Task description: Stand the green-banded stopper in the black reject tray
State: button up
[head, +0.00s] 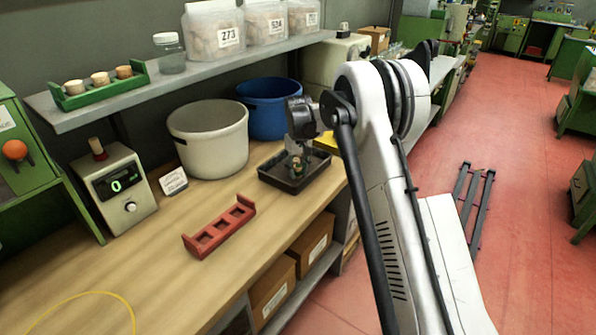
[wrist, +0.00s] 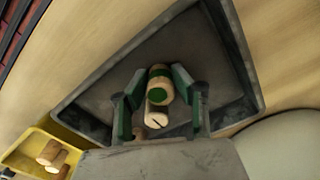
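The green-banded stopper (wrist: 160,80) is a cork cylinder with a green band, seen between my gripper's fingertips in the wrist view. In the head view my gripper (head: 297,160) reaches down into the tray. Another cork piece with a dark slit (wrist: 157,116) shows beside the banded stopper. I cannot tell whether the banded stopper touches the tray floor.
A red rack with empty sockets (head: 219,228) lies at the tray's front left. A white bucket (head: 208,140) and a blue bucket (head: 270,108) stand behind. A yellow tray (wrist: 28,150) with corks is beside the black tray. A green rack (head: 98,89) holds corks on the shelf above.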

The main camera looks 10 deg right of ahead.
aim_at(298, 167)
jog(key=o, duration=0.4)
notch_tip(298, 167, up, 12)
jog(key=r, duration=0.1)
jog(key=s+r+t, duration=0.2)
jog(key=s+r, duration=0.8)
jog(key=s+d+r+m+t, duration=0.1)
jog(key=s+r+t, duration=0.1)
jog(key=s, duration=1)
jog(key=s+d+r+m+t, duration=0.1)
jog(key=s+r, duration=0.1)
jog(key=s, duration=1.1)
jog(key=s+f+t, duration=0.1)
jog(key=s+f, duration=0.2)
jog(key=s, duration=0.3)
jog(key=s+f+m+t, duration=0.1)
jog(key=s+f, duration=0.2)
jog(key=s, duration=0.3)
jog(key=shift+s+f, duration=0.25)
jog(key=shift+s, duration=0.1)
jog(key=shift+a, duration=0.1)
